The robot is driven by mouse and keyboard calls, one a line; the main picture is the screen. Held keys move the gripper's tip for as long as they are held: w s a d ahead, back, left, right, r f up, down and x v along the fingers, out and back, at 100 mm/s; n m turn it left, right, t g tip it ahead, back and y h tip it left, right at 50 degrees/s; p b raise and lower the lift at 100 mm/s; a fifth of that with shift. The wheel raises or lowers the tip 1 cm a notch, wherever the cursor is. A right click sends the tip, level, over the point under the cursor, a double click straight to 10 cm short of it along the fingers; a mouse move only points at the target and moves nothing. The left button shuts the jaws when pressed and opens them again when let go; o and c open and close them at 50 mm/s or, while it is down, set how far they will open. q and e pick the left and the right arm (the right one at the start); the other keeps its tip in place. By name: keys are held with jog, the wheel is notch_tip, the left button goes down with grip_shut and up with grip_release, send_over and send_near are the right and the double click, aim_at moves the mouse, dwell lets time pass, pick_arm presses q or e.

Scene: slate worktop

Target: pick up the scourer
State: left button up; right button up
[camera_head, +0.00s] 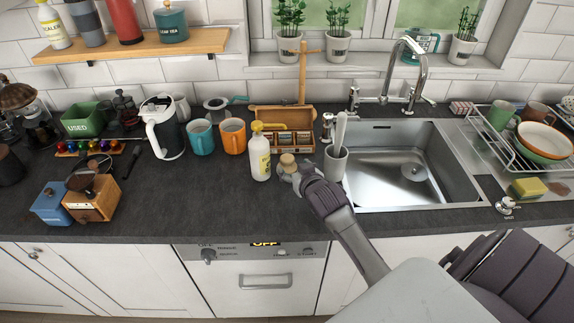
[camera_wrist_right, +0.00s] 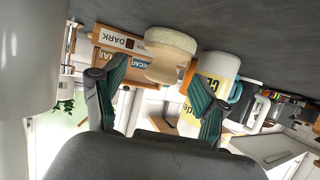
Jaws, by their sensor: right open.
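The scourer (camera_head: 288,160) looks like a small round brush with a wooden knob on top and a pale bristle body. It stands on the dark worktop, just right of the yellow-capped bottle. My right gripper (camera_head: 300,178) is open close beside it, covering part of it in the head view. In the right wrist view, which is upside down, the scourer (camera_wrist_right: 172,52) appears beyond and between the spread fingers of the right gripper (camera_wrist_right: 158,78). I cannot tell whether a finger touches it. My left gripper is not in view.
A white bottle with a yellow cap (camera_head: 260,155) stands close left of the scourer. A grey utensil holder (camera_head: 336,165) stands to the right, beside the sink (camera_head: 400,165). A wooden tea box (camera_head: 285,130) is behind.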

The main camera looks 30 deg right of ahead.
aim_at(290, 163)
jog(key=shift+w+r+p, duration=0.2)
jog(key=shift+w+p, duration=0.25)
jog(key=shift+w, duration=0.4)
jog(key=x, duration=0.2)
jog(key=shift+w+f, duration=0.1)
jog(key=shift+w, duration=0.15)
jog(key=shift+w+d+f, duration=0.1)
jog(key=shift+w+f, duration=0.2)
jog(key=shift+w, duration=0.2)
jog(key=shift+s, duration=0.1)
jog(key=shift+c, duration=0.5)
jog(key=c, duration=1.1)
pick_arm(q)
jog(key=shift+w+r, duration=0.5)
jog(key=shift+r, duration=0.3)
pick_arm(e)
jog(key=shift+c, duration=0.3)
jog(key=shift+r, duration=0.15)
